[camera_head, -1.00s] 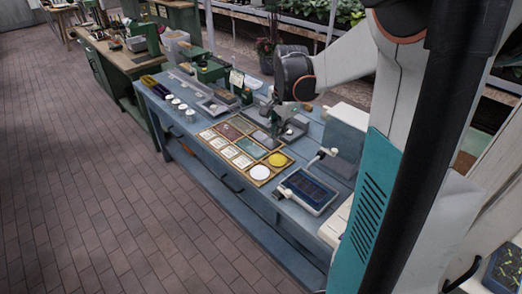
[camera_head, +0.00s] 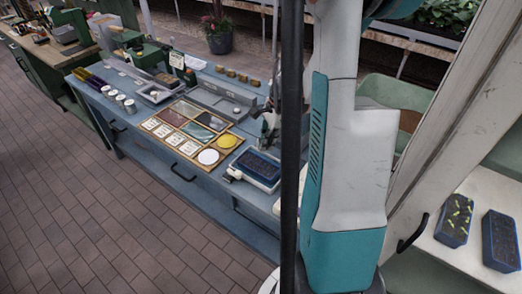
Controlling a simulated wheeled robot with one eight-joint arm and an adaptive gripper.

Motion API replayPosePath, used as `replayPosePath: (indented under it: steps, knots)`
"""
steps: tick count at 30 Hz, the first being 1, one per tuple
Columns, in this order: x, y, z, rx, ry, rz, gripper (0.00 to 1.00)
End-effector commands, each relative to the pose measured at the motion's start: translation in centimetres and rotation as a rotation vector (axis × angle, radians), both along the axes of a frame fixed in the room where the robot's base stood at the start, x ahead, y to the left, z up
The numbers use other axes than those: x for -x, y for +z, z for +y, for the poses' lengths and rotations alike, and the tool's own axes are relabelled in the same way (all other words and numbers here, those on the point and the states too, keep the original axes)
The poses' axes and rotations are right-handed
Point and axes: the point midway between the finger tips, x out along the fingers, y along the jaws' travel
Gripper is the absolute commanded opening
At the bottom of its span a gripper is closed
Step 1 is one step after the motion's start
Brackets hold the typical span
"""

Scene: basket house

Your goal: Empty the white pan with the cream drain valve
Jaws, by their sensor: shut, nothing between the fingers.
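A white-rimmed pan (camera_head: 257,168) with a dark inside lies near the right end of the blue bench. A small cream valve or knob (camera_head: 232,176) shows at its lower left corner. What the pan holds is too small and dark to tell. My gripper (camera_head: 267,128) shows small beside the black pole, above and behind the pan in the picture. It is shut and apart from the pan. The pole and the arm's white and teal link hide much of the arm and the bench's right end.
Left of the pan, a wooden-framed board (camera_head: 190,135) holds cards and round white and yellow discs. Grey trays (camera_head: 222,100) and several small cups (camera_head: 118,98) stand farther off. At right, two blue seedling trays (camera_head: 455,222) sit on a white surface. The brick floor (camera_head: 120,230) is clear.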

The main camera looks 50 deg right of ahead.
Motion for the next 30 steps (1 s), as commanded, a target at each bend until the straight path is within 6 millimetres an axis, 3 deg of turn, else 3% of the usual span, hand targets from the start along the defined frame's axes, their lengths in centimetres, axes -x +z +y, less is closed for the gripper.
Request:
replayPosePath:
  steps: [13, 21, 30]
  knots:
    - [-0.9, -8.7, 1.8, 0.000, 0.002, 0.000, 0.00]
    - [-2.4, -8.8, 4.8, 0.000, 0.003, -0.001, 0.00]
    - [-2.6, -8.8, 5.3, 0.000, 0.000, 0.000, 0.00]
